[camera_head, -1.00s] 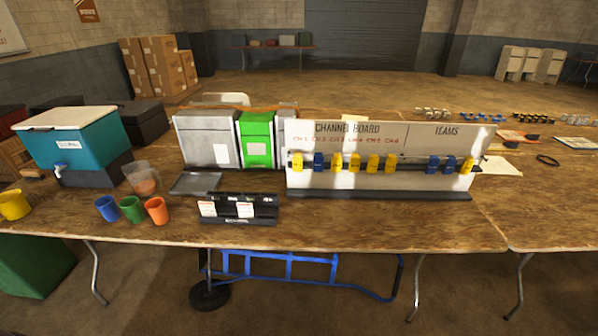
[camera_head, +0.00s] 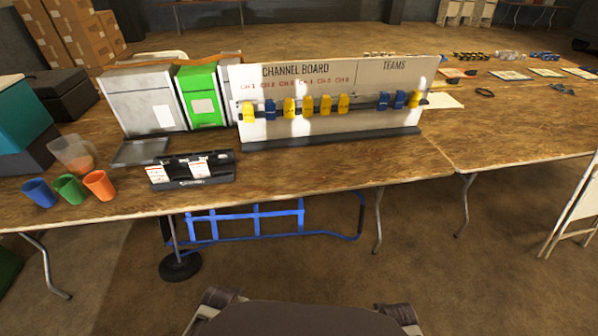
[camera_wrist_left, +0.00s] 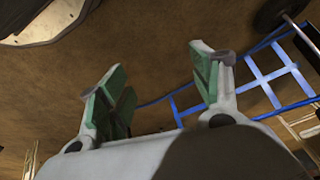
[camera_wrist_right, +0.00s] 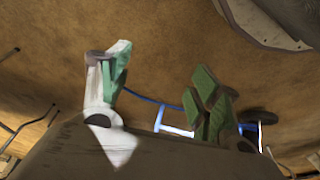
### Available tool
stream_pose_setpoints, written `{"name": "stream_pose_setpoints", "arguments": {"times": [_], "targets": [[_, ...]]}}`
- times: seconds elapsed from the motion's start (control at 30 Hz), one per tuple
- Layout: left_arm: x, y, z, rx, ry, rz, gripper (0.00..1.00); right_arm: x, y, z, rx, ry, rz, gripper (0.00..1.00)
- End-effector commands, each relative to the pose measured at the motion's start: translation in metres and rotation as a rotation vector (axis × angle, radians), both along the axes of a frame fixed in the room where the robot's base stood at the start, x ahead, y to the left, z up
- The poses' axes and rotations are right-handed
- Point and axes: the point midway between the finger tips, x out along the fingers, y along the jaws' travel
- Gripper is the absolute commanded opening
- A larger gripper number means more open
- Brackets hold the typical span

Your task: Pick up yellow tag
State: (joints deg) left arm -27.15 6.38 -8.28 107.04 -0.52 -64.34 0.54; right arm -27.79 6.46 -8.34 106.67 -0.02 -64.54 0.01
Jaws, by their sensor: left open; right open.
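Several yellow tags hang on the white channel board (camera_head: 345,128), mixed with blue ones. One yellow tag (camera_head: 249,112) is at the board's left end, others such as a yellow tag (camera_head: 289,107) and a yellow tag (camera_head: 343,103) are near its middle, and a yellow tag (camera_head: 415,98) is at the right under TEAMS. My left gripper (camera_wrist_left: 165,82) is open and empty in the left wrist view, above the floor. My right gripper (camera_wrist_right: 165,85) is open and empty in the right wrist view. Neither gripper shows in the head view; both are away from the tags.
The wooden table (camera_head: 300,185) holds a black rack (camera_head: 190,170), grey and green bins (camera_head: 205,97), and blue, green and orange cups (camera_head: 70,188) at left. A blue cart frame (camera_head: 255,220) stands under the table. A folding chair (camera_head: 575,210) is at right.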

Motion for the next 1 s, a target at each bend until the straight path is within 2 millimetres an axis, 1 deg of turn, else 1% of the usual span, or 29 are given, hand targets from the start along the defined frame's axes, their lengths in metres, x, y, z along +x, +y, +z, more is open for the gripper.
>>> {"name": "stream_pose_setpoints", "arguments": {"times": [0.1, 0.2, 0.4, 0.53, 0.6, 0.77, 0.87, 0.97, 1.0], "targets": [[0.012, 0.000, 0.025, 0.001, -0.029, 0.008, 0.64, 0.005, 0.001, 0.019, 0.002, -0.012, -0.002, 0.64], [0.022, 0.001, 0.045, 0.004, -0.054, 0.017, 0.64, 0.007, 0.001, 0.033, 0.003, -0.018, -0.003, 0.64], [0.042, 0.004, 0.080, 0.009, -0.114, 0.042, 0.64, 0.009, 0.002, 0.052, 0.005, -0.027, -0.004, 0.64], [0.060, 0.007, 0.105, 0.016, -0.173, 0.066, 0.64, 0.009, 0.003, 0.059, 0.006, -0.031, -0.004, 0.64], [0.075, 0.010, 0.120, 0.019, -0.218, 0.085, 0.64, 0.009, 0.003, 0.058, 0.007, -0.032, -0.004, 0.64], [0.104, 0.016, 0.145, 0.028, -0.306, 0.124, 0.64, 0.009, 0.003, 0.051, 0.008, -0.032, -0.004, 0.64], [0.123, 0.019, 0.159, 0.031, -0.365, 0.148, 0.64, 0.010, 0.004, 0.042, 0.009, -0.031, -0.002, 0.64], [0.144, 0.023, 0.173, 0.035, -0.428, 0.171, 0.64, 0.009, 0.004, 0.030, 0.009, -0.028, -0.001, 0.64], [0.154, 0.024, 0.180, 0.035, -0.457, 0.182, 0.64, 0.009, 0.004, 0.024, 0.009, -0.027, -0.001, 0.64]]}}
